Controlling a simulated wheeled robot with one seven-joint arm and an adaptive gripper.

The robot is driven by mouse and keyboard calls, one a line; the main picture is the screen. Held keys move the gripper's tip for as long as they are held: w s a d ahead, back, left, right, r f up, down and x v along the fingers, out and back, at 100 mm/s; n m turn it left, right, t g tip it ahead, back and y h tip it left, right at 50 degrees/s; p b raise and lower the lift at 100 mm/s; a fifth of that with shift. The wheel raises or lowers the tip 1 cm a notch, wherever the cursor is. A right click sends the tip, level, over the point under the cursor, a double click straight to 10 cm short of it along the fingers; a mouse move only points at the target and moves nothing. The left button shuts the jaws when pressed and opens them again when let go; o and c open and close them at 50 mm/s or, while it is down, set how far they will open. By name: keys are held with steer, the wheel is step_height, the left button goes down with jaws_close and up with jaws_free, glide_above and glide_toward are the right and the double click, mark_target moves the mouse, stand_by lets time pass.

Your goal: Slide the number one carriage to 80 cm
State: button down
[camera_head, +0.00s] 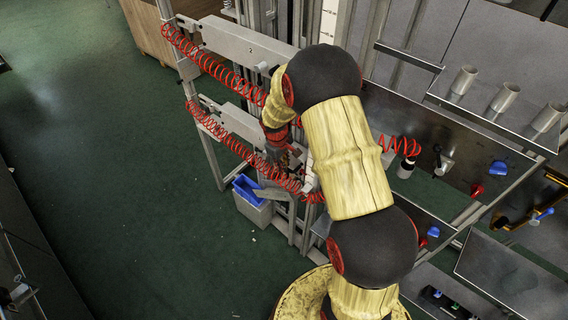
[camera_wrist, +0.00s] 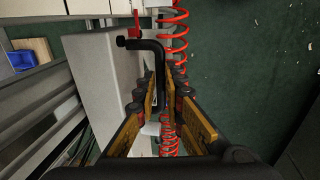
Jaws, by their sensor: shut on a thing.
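My gripper (camera_head: 285,152) shows small and partly hidden behind my own arm in the head view, at the right end of a lower light-grey carriage (camera_head: 228,120). No number is readable on this carriage. Above it is a longer light-grey carriage (camera_head: 250,44) marked 2. In the wrist view, my gripper (camera_wrist: 163,88) has its gold fingers closed around the straight length of a bent black handle (camera_wrist: 148,45). The handle stands off a light-grey carriage face (camera_wrist: 98,72). No 80 cm mark is readable.
Red coiled hoses (camera_head: 235,147) hang along the carriages and past my gripper. A grey bin with blue inside (camera_head: 250,190) stands below. A steel panel with knobs (camera_head: 440,140) and a shelf with cups (camera_head: 503,98) are at right. Green floor at left is clear.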

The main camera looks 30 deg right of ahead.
step_height(320, 180, down, 10)
steer(key=b, duration=0.4)
steer(key=shift+s, duration=0.2)
steer(key=shift+f, duration=0.1)
steer(key=c, duration=2.2)
jaws_free()
steer(key=shift+w, duration=0.1)
steer(key=o, duration=0.3)
steer(key=shift+w, duration=0.1)
steer(key=shift+r, duration=0.2)
steer(key=r, duration=0.3)
steer(key=a+r, duration=0.1)
steer(key=r, duration=0.3)
steer(key=a+r, duration=0.1)
steer(key=r, duration=0.3)
steer(key=shift+s+r, duration=0.25)
steer(key=shift+s, duration=0.15)
